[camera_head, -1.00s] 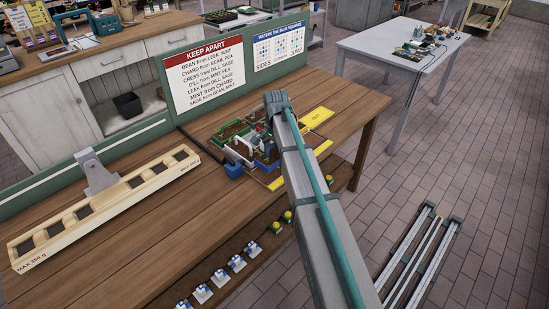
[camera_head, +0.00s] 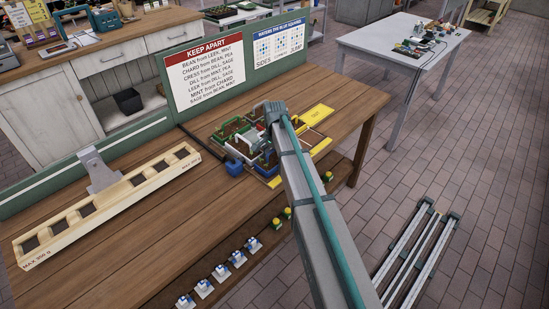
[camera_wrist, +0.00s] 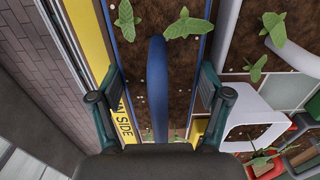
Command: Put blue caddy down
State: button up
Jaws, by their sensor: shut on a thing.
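The blue caddy shows large in the wrist view, a soil-filled box with small green seedlings and a raised blue handle (camera_wrist: 158,75). In the head view the blue caddy (camera_head: 267,159) is partly hidden behind my arm, and the fingertips cannot be made out. The caddy is low among the other caddies on the wooden bench; whether its bottom touches the surface cannot be told.
A white caddy (camera_wrist: 250,128) stands close on the right, with red and green ones beyond. A yellow strip (camera_wrist: 88,32) borders the left.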

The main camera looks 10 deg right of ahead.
jog(key=o, duration=1.3)
jog(key=shift+o, duration=0.2)
notch_tip(320, 180, up, 12)
jog(key=b, duration=0.3)
jog(key=shift+r, duration=0.1)
